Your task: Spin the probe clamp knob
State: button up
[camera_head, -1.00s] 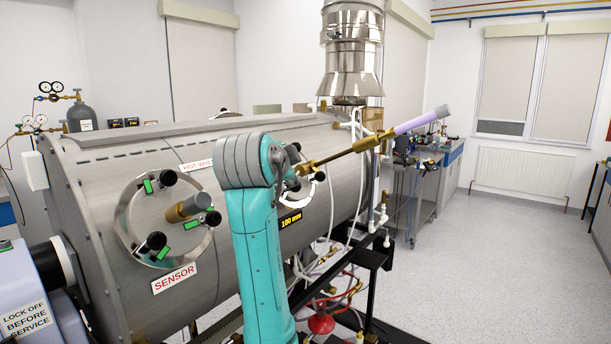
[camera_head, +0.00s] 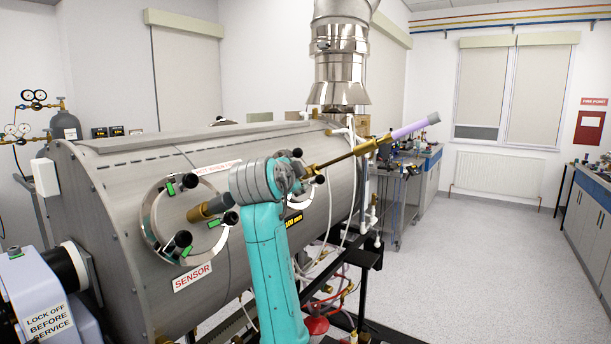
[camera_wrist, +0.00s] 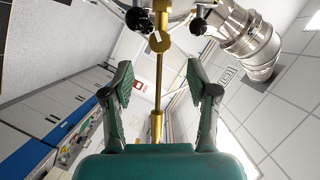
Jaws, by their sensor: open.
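The probe, a long brass rod (camera_head: 338,158) with a lilac sleeve (camera_head: 410,128), slants out from the side of the steel chamber (camera_head: 110,190). Black knobs sit near its inner end, one upper (camera_head: 297,153) and one lower (camera_head: 319,179). In the wrist view the brass rod (camera_wrist: 158,92) runs down the middle, with a black knob (camera_wrist: 138,19) left of its brass fitting and another (camera_wrist: 198,27) to the right. I cannot tell which knob is the clamp's. My gripper (camera_wrist: 160,85) is open, fingers apart on either side of the rod in the picture, holding nothing. My wrist hides it in the head view.
A metal flue (camera_head: 339,65) rises behind the probe. A black frame with hoses (camera_head: 370,258) is below. The floor (camera_head: 480,270) at right is clear.

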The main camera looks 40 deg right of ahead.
jog(key=x, duration=0.9)
jog(key=shift+w+d, duration=0.1)
jog(key=shift+w, duration=0.05)
grip_shut()
